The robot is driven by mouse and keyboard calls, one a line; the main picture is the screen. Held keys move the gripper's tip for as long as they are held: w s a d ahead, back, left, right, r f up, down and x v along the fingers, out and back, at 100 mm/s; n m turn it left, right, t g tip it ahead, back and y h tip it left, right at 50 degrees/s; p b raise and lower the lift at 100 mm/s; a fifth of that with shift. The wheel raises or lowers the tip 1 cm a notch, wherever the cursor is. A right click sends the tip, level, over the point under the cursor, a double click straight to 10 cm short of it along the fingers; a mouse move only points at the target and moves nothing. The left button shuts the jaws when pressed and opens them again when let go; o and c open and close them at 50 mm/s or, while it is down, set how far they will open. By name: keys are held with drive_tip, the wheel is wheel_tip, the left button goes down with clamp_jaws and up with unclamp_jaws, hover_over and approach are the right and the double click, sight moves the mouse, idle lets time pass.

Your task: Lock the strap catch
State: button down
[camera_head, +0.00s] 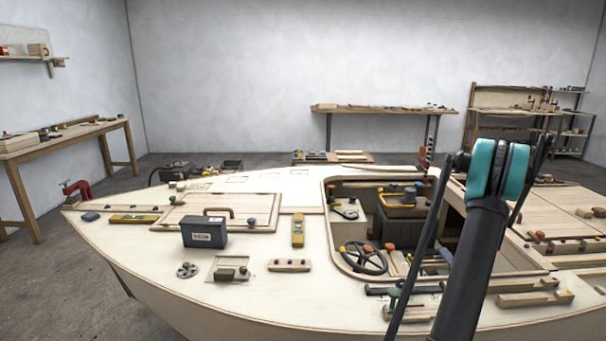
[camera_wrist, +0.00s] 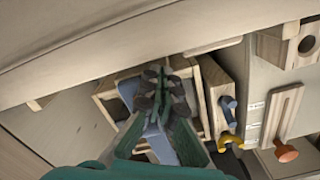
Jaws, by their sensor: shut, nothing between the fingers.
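My gripper (camera_wrist: 158,78) shows in the wrist view with its dark fingers together and nothing between them. Behind the fingertips is a wooden frame (camera_wrist: 103,90) with a blue-grey part inside. To the right, a blue piece (camera_wrist: 228,103) and a yellow hook-shaped piece (camera_wrist: 229,141) sit by a wooden block; the gripper is apart from both. Further right is a slotted wooden plate (camera_wrist: 285,112) with an orange knob (camera_wrist: 286,153). I cannot tell for certain which of these is the strap catch. In the head view the gripper does not show.
The plywood hull deck (camera_head: 150,245) carries a dark box (camera_head: 204,233), a yellow level (camera_head: 298,230) and several wooden blocks. The open cockpit holds a steering wheel (camera_head: 363,258) and trays. In the wrist view, a pale wooden edge (camera_wrist: 110,55) crosses close by the fingers.

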drive_tip(key=shift+w+d, duration=0.1)
drive_tip(key=shift+w, duration=0.25)
idle(0.5)
idle(0.4)
drive_tip(key=shift+s, duration=0.1)
drive_tip(key=shift+s+a+r, duration=0.1)
drive_tip(key=shift+s+a, duration=0.15)
drive_tip(key=shift+a, duration=0.05)
drive_tip(key=shift+r, duration=2.9)
